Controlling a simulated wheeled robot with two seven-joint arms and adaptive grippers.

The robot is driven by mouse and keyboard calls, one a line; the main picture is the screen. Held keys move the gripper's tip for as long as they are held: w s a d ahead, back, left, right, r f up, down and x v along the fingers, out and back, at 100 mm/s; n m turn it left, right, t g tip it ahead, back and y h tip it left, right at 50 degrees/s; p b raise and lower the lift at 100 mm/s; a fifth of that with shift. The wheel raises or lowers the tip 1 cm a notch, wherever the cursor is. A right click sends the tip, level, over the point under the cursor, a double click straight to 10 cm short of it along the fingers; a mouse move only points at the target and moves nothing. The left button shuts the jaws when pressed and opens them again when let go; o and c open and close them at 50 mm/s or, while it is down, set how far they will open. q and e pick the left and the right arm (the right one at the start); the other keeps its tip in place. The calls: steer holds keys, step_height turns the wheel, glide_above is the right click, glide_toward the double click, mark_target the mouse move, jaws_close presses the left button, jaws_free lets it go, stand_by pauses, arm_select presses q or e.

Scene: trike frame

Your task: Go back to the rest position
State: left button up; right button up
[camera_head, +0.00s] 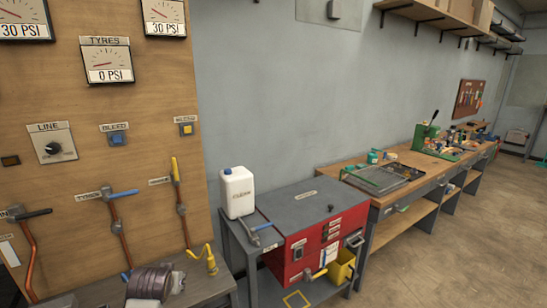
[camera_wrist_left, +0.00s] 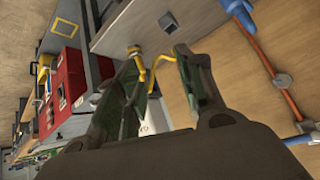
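My left gripper (camera_wrist_left: 156,58) shows in the left wrist view, with its two dark green fingers spread apart. I see nothing held between them. A bent yellow hook-like fitting (camera_wrist_left: 152,68) appears in the gap between the fingers, partly hidden by them; whether they touch it cannot be told. In the head view a yellow fitting (camera_head: 205,258) stands on the bench below the wooden panel. Neither of my grippers shows in the head view, and my right gripper is in no view.
The wooden panel (camera_head: 150,110) carries gauges, pipes and valve levers at the left. A dark coil (camera_head: 148,283) sits on the bench before it. A long workbench (camera_head: 405,172) runs along the wall; the floor (camera_head: 450,250) at right is clear.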

arm_select(q)
steer(key=s+d+f+m+g+h, duration=0.1)
steer(key=s+d+f, duration=0.2)
steer(key=s, duration=0.5)
steer(key=s+d+f+m+g+h, duration=0.1)
steer(key=s+d+f+g, duration=0.2)
steer(key=s, duration=0.6)
steer(key=s+d+f+m+h, duration=0.15)
steer(key=s+f, duration=0.25)
steer(key=s, duration=0.4)
step_height(320, 180, down, 33)
steer(key=s+g, duration=0.2)
steer(key=s, duration=0.1)
steer(key=s+a+f+g+y, duration=0.1)
steer(key=s+a+f, duration=0.2)
steer(key=s+f, duration=1.7)
steer(key=shift+s, duration=0.9)
steer(key=shift+a, duration=0.1)
